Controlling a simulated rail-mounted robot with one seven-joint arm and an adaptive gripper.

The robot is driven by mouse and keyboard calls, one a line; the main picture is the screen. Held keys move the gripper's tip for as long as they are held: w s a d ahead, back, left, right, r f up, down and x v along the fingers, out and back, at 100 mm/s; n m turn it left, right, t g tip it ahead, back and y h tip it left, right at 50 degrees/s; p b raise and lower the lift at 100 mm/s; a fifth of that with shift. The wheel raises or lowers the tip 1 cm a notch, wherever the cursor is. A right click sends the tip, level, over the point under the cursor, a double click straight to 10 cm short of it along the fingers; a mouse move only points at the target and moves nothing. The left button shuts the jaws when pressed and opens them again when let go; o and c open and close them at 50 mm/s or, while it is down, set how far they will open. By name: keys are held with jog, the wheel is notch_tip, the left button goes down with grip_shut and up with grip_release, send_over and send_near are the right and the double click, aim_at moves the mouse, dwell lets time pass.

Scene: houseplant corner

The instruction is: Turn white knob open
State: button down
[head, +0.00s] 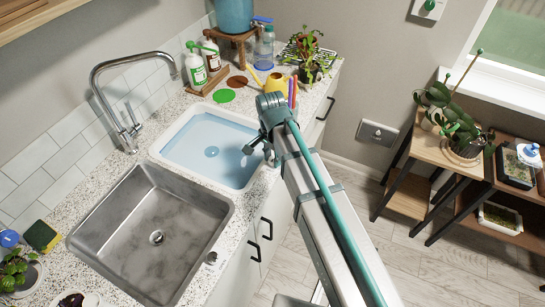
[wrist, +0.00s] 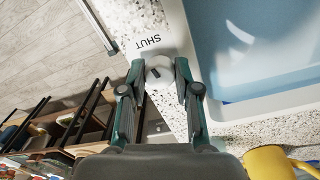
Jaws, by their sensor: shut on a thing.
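The white knob (wrist: 159,74) shows in the wrist view on the speckled counter, beside the white basin. It has a small dark mark on it, and the printed word SHUT (wrist: 147,42) is just above it in the picture. My gripper (wrist: 159,68) has its two fingers on either side of the knob and is shut on it. In the head view my gripper (head: 258,146) is at the right rim of the basin, and the knob is hidden behind it. I cannot tell which way the dark mark points.
The white basin (head: 176,152) holds bluish water. A steel sink (head: 150,215) with a small grey knob (head: 210,257) is nearer. A plant shelf (head: 440,150) is at the right.

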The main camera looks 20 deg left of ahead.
jog(key=n, duration=1.2)
jog(key=shift+d, duration=0.1)
jog(key=shift+n+t, duration=0.3)
jog(key=shift+n, duration=1.9)
jog(key=c, duration=0.8)
grip_release()
jog(key=shift+r, duration=0.15)
